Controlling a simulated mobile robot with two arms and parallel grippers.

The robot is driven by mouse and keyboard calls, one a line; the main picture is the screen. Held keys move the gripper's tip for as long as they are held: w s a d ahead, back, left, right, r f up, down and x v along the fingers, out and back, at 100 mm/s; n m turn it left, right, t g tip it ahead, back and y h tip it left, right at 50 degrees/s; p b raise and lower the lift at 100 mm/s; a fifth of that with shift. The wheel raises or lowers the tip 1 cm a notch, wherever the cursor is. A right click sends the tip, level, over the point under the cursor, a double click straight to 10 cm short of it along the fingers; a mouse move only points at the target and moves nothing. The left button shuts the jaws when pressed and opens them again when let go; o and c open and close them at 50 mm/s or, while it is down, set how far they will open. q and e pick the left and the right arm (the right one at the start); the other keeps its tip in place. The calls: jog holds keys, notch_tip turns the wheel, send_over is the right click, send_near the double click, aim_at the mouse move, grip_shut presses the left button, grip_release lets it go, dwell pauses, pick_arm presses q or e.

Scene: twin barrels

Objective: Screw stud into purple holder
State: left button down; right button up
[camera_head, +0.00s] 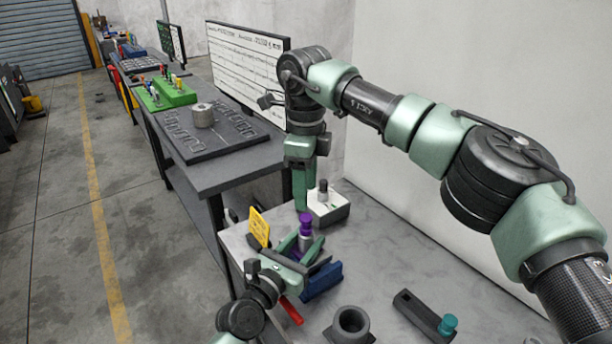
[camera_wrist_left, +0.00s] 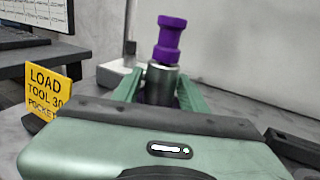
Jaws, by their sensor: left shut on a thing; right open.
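The purple holder (camera_head: 305,222) stands upright, a purple top on a grey metal cylinder. It also shows in the left wrist view, with the purple top (camera_wrist_left: 169,40) above the grey body (camera_wrist_left: 160,82). My left gripper (camera_head: 299,248) is shut on the grey body, and its green fingers lie on both sides. The holder's lower end is hidden by my left gripper.
A white block (camera_head: 334,210) with a dark cylinder stands behind the grippers. A yellow sign (camera_head: 259,227), a blue block (camera_head: 322,281), a grey ring-shaped socket (camera_head: 352,322) and a teal-topped piece (camera_head: 448,323) are on the table. The right side of the table is mostly clear.

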aim_at(306, 217)
jog(key=n, duration=0.7)
jog(key=shift+r, duration=0.35)
jog(key=n, duration=0.6)
jog(key=shift+r+n, duration=0.35)
jog(key=shift+n, duration=0.05)
jog(key=n, duration=0.6)
jog(key=shift+r, duration=0.3)
jog(key=n, duration=0.5)
jog(key=shift+r+n, duration=0.25)
jog(key=shift+n, duration=0.15)
notch_tip(306, 217, down, 12)
jog(key=shift+s+f, duration=0.1)
